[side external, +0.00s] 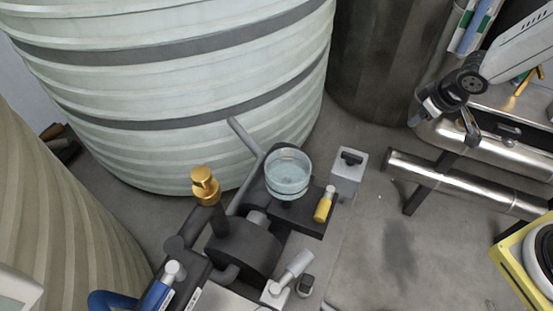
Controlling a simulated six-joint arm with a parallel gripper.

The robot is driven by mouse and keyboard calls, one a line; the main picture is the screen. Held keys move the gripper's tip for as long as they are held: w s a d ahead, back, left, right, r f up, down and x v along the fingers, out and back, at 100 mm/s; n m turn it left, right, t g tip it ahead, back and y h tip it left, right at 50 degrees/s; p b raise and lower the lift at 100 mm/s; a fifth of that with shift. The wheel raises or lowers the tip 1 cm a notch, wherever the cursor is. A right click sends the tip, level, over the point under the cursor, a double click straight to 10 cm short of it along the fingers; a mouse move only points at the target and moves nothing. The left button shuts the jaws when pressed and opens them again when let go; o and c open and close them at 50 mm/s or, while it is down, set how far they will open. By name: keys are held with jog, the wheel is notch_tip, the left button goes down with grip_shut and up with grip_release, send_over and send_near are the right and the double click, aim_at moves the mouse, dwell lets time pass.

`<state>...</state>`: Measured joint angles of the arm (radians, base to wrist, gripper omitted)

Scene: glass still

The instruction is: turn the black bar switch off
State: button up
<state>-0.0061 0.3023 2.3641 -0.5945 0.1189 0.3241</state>
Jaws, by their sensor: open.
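The black bar switch (352,157) is a small dark bar on top of a light grey box (347,176), right of the glass bowl. It lies roughly crosswise in the picture; I cannot tell from this view whether it is on or off. My gripper (444,128) is at the upper right, open and empty, with its dark fingers spread. It is well to the right of the switch and apart from it, and nothing hides the switch.
A glass bowl of clear liquid (288,175) sits on the dark stand, beside a yellow-handled valve (324,204). A brass knob (204,184) stands left. Large ribbed tanks (180,90) rise behind. Shiny metal pipes (465,182) run at right. Bare floor (385,230) lies between.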

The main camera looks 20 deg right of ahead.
jog(key=w+a+f+n+y, duration=0.2)
jog(key=w+a+f+n, duration=0.1)
jog(key=w+f, duration=0.25)
jog(key=n+g+y, duration=0.1)
jog(key=n+y, duration=0.1)
jog(key=n, duration=0.1)
send_near(353, 155)
jog(key=f, duration=0.1)
jog(key=shift+w+a+f, duration=0.2)
jog(key=shift+w, duration=0.05)
jog(key=shift+f, duration=0.15)
jog(key=shift+x, duration=3.75)
grip_shut()
